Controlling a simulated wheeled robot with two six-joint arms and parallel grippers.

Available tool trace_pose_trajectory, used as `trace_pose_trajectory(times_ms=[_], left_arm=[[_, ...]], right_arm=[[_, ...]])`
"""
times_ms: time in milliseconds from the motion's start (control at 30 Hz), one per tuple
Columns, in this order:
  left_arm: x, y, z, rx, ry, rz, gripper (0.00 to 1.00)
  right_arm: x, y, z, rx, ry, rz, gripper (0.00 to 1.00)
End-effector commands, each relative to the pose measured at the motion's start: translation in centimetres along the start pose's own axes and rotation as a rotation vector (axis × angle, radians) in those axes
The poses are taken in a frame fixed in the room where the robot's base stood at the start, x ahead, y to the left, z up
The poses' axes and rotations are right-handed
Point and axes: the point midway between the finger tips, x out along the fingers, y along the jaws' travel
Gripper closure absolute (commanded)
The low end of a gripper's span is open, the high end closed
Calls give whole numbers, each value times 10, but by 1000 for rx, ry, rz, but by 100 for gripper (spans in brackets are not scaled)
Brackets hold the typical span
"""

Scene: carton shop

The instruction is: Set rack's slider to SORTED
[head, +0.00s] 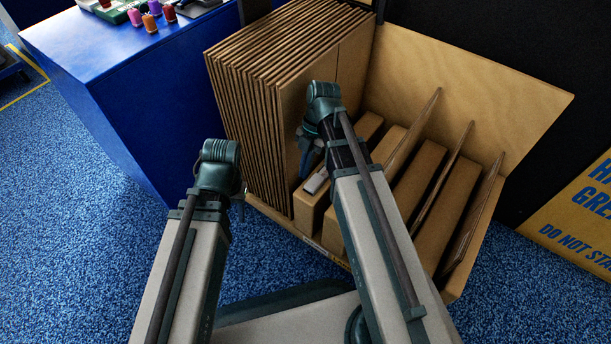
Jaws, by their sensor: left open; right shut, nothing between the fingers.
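The rack (520,95) is a brown cardboard rack standing open on the blue floor, with a tall stack of flat cartons on its left and boxes between dividers on its right. A small grey piece (317,182) sits on top of the front left box; I cannot tell whether it is the slider. No SORTED label is readable. My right gripper (306,168) is over the front left part of the rack, shut and empty, close to the grey piece; whether they touch is unclear. My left gripper (241,203) is open and empty, in front of the carton stack, mostly hidden by its wrist.
A blue cabinet (150,75) stands at the left, with several coloured spools (150,22) on top. A yellow sign (580,215) with blue lettering lies right of the rack. Blue carpet (70,210) is clear at the left.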

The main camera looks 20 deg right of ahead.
Motion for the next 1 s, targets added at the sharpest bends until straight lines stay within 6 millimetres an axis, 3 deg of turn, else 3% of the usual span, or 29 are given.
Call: trace_pose_trajectory(times_ms=[767,800,1000], left_arm=[[100,10,-6,-6,5,0,54],[91,9,-6,-6,5,0,54],[90,9,-6,-6,5,0,54]], right_arm=[[106,0,2,0,0,1,100],[92,2,13,4,0,2,100],[83,1,36,2,1,1,100]])
